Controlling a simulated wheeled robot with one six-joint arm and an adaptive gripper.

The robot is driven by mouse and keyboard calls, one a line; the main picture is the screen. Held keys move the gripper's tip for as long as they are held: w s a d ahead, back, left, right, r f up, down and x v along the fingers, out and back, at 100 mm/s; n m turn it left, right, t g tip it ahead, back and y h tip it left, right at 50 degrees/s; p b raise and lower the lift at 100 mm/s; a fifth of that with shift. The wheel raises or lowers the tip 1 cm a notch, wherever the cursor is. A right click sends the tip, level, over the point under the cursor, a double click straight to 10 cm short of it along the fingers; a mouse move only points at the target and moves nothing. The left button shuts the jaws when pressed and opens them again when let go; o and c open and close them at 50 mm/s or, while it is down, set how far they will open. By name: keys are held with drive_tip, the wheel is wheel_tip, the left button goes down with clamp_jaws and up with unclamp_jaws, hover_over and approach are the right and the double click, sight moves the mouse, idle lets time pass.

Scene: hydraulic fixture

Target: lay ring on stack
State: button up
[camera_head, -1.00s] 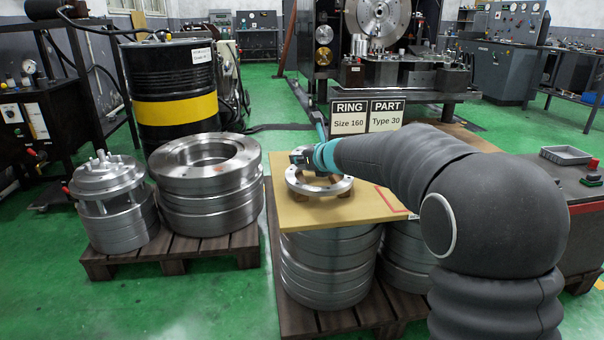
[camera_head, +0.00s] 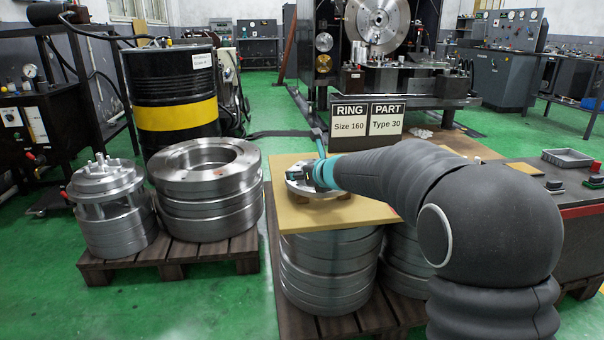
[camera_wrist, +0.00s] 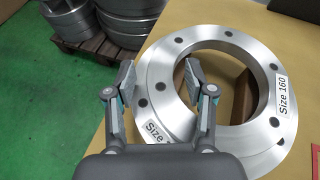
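A steel flange ring (camera_wrist: 252,135) labelled "Size 160" lies flat in the wrist view. A second ring edge with a partly hidden "Size" label (camera_wrist: 157,131) shows under it, offset toward the lower left. Brown blocks show through the hole. In the head view the rings (camera_head: 300,189) lie on the tan board, largely covered by my gripper (camera_head: 306,175). In the wrist view my gripper (camera_wrist: 166,93) is open. Its left finger is outside the ring's left rim and its right finger is over the hole. I cannot tell whether either finger touches.
The tan board (camera_head: 345,213) rests on stacked steel cylinders (camera_head: 330,275) on a pallet. A sign (camera_head: 366,124) reads "RING Size 160, PART Type 30". A grey tray (camera_head: 566,158) lies at right.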

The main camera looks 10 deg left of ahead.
drive_tip(key=shift+r, duration=0.25)
drive_tip(key=p+v, duration=0.1)
drive_tip(key=v, duration=1.1)
drive_tip(key=shift+d, duration=0.15)
drive_tip(key=s+d+r+m+t+h, duration=0.1)
drive_tip(key=s+d+r+m+h, duration=0.1)
drive_tip(key=s+d+m+h, duration=0.6)
drive_tip(key=s+d+r+m+t+h, duration=0.1)
drive_tip(key=s+d+m, duration=0.3)
drive_tip(key=d+m, duration=0.85)
drive_tip(key=s+f+m+g, duration=0.2)
drive_tip(key=s+f+m, duration=0.2)
drive_tip(key=s+m, duration=0.3)
drive_tip(key=s+a+f+m+g, duration=0.1)
drive_tip(key=s+f+m, duration=0.3)
drive_tip(key=s+m, duration=0.4)
drive_tip(key=s+f+m+g+y, duration=0.1)
drive_tip(key=s+f+m+g, duration=0.3)
drive_tip(key=s+m, duration=0.4)
drive_tip(key=shift+s+a+f, duration=0.4)
drive_tip(key=shift+s+f, duration=0.1)
drive_tip(key=shift+s, duration=0.3)
